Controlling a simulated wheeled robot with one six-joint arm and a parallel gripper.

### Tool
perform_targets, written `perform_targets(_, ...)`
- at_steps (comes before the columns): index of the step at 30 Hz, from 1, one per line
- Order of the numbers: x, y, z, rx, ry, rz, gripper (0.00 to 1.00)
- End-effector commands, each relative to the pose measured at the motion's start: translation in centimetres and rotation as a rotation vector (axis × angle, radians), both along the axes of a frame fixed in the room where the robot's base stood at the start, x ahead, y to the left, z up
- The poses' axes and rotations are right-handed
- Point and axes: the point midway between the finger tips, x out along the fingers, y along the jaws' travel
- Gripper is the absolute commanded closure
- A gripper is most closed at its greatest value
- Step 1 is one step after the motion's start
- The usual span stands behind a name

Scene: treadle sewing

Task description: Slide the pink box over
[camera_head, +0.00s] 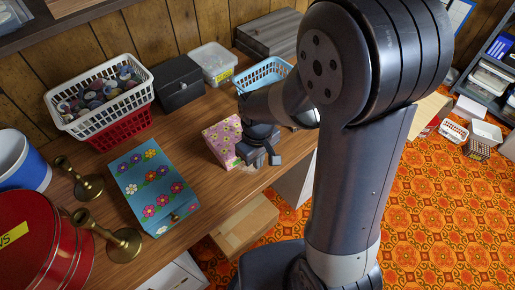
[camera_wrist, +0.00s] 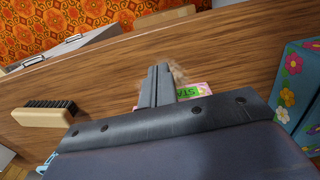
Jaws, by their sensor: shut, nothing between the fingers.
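The pink flowered box (camera_head: 219,139) stands on the wooden table, in the middle of the head view. My gripper (camera_head: 266,161) is at its right side, low over the table; whether they touch is unclear. In the wrist view my gripper's fingers (camera_wrist: 158,80) are together with nothing between them. A strip of the pink box with a green label (camera_wrist: 188,94) shows just right of the fingers; the rest is hidden behind my gripper.
A blue flowered box (camera_head: 155,187) and brass candlesticks (camera_head: 110,236) are to the left. A white basket (camera_head: 103,92), a black box (camera_head: 182,83) and a blue basket (camera_head: 262,75) line the back. A brush (camera_wrist: 45,113) lies on the table. Bare wood lies between the boxes.

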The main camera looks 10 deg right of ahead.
Motion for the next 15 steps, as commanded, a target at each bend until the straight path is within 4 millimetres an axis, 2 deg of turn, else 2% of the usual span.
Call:
perform_targets(1, -0.1, 0.0, -1.2, -0.001, 0.005, -0.001, 1.00)
perform_targets(6, 2.2, 1.6, -0.6, 0.001, -0.001, 0.000, 1.00)
perform_targets(15, 3.3, 2.4, -0.6, 0.001, -0.001, -0.001, 1.00)
